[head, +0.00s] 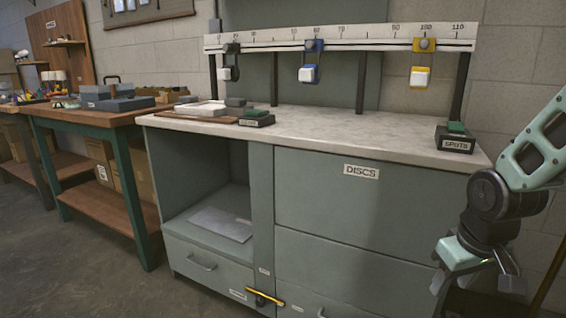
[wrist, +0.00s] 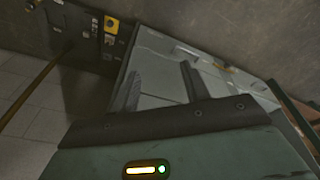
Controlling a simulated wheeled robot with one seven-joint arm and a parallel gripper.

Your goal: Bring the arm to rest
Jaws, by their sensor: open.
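My gripper (wrist: 160,85) shows in the wrist view with its two dark fingers apart and nothing visible between them. In the head view my arm hangs at the right edge, bent downward, with its hand low in front of the right end of the grey-green cabinet (head: 330,235). The fingertips are hard to make out there. In the wrist view pale and grey surfaces lie beyond the fingers; I cannot tell whether anything touches them.
A numbered rail (head: 350,38) with three hanging clips stands above the pale worktop (head: 330,130). A black SPOTS box (head: 455,139) sits at its right end. Left are an open cubby (head: 205,205) and a wooden workbench (head: 75,113). Floor at lower left is clear.

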